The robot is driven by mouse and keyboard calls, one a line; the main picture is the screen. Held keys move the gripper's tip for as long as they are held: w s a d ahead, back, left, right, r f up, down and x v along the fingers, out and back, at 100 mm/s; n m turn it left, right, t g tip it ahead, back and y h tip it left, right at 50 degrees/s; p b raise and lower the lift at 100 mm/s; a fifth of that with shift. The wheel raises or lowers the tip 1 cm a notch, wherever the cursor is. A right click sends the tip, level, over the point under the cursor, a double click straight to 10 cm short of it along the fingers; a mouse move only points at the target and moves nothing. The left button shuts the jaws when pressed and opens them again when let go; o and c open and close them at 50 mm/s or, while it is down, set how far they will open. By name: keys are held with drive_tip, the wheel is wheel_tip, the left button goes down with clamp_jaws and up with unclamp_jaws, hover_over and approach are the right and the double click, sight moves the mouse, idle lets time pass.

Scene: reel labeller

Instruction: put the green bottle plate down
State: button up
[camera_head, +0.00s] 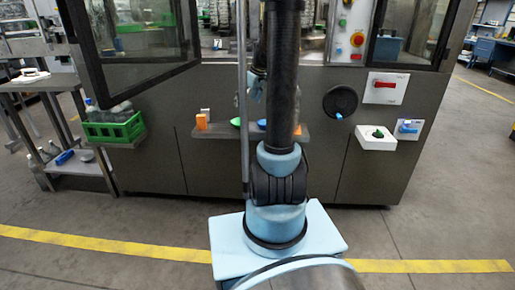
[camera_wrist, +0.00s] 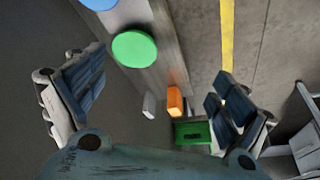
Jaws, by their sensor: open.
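The green bottle plate (camera_wrist: 134,49) is a flat green disc lying on a narrow grey shelf (camera_wrist: 170,55). In the head view the plate (camera_head: 236,122) shows as a thin green edge left of my arm. My gripper (camera_wrist: 160,70) is open, its two dark-padded fingers spread wide with nothing between them touching the plate. The plate lies beyond the fingertips, toward the upper left of the wrist view. In the head view my gripper (camera_head: 257,88) is partly hidden behind my arm, above the shelf.
A blue disc (camera_wrist: 98,3) lies beside the green plate. An orange block (camera_wrist: 175,102) and a small pale object (camera_wrist: 149,105) are farther along the shelf. A green crate (camera_head: 113,126) with bottles sits at left. The machine's open glass door (camera_head: 135,45) hangs above it.

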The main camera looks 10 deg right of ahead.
drive_tip(key=s+a+m+h, duration=0.1)
drive_tip(key=s+a+m, duration=0.1)
drive_tip(key=s, duration=0.8)
drive_tip(key=s+a+m+h, duration=0.1)
drive_tip(key=s+a+m, duration=0.1)
drive_tip(key=s, duration=0.8)
drive_tip(key=s+f+m, duration=0.2)
drive_tip(key=s+f, duration=0.1)
drive_tip(key=s, duration=0.5)
drive_tip(key=s+d+f+m+h, duration=0.1)
drive_tip(key=s+f, duration=0.3)
drive_tip(key=s, duration=0.4)
drive_tip(key=shift+m+g, duration=0.4)
